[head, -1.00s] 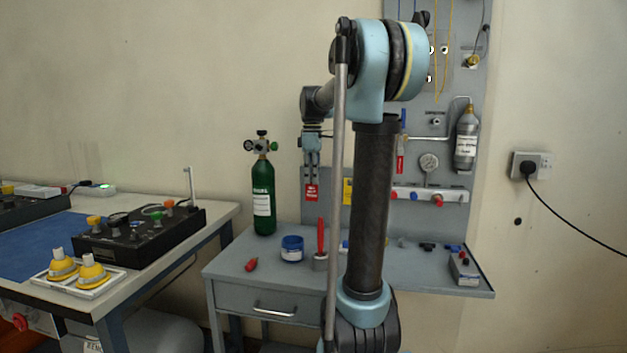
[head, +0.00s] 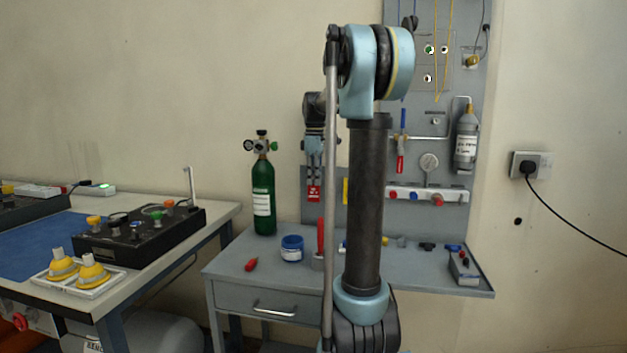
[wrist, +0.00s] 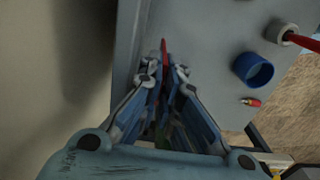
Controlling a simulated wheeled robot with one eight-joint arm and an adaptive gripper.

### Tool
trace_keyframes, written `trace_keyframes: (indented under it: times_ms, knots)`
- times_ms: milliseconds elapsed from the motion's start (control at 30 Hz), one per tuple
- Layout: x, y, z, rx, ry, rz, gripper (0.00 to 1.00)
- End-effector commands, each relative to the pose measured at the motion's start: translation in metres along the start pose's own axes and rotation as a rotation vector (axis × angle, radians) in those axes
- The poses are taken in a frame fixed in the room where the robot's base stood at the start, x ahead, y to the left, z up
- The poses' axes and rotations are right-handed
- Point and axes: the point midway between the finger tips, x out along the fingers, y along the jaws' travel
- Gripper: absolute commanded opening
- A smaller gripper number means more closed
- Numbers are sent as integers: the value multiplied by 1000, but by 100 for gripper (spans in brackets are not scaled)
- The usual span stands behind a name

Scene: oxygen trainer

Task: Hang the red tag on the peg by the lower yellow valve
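My gripper (head: 314,176) points down in front of the left edge of the grey panel, shut on a red tag (head: 314,193) with white marks. In the wrist view the fingers (wrist: 164,80) close together and the red tag (wrist: 164,48) shows edge-on between their tips. The tag hangs above the bench, with no peg seen touching it. A yellow-ended valve (head: 472,62) is at the upper right of the panel. I cannot make out the lower yellow valve or its peg; my arm covers the middle of the panel.
A second red tag (head: 400,164) hangs on the panel. A green cylinder (head: 263,200) stands left of my gripper. The bench (head: 232,268) holds a blue tub (head: 292,248), a red-capped piece (head: 251,264) and a red-handled tool in a holder. A grey bottle (head: 466,140) is at right.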

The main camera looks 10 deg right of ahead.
Motion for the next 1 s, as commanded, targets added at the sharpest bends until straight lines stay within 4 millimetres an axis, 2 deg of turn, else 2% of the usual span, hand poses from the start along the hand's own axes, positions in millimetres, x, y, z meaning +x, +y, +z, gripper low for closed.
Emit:
trace_keyframes:
  times_ms: [33,100,567,767,1000]
  knots:
    - [0,0,0,0,0,0,15]
    - [0,0,0,0,0,0,25]
    - [-6,2,0,1,0,3,25]
    - [-33,1,-1,0,0,3,25]
    - [-78,-1,-3,0,0,2,25]
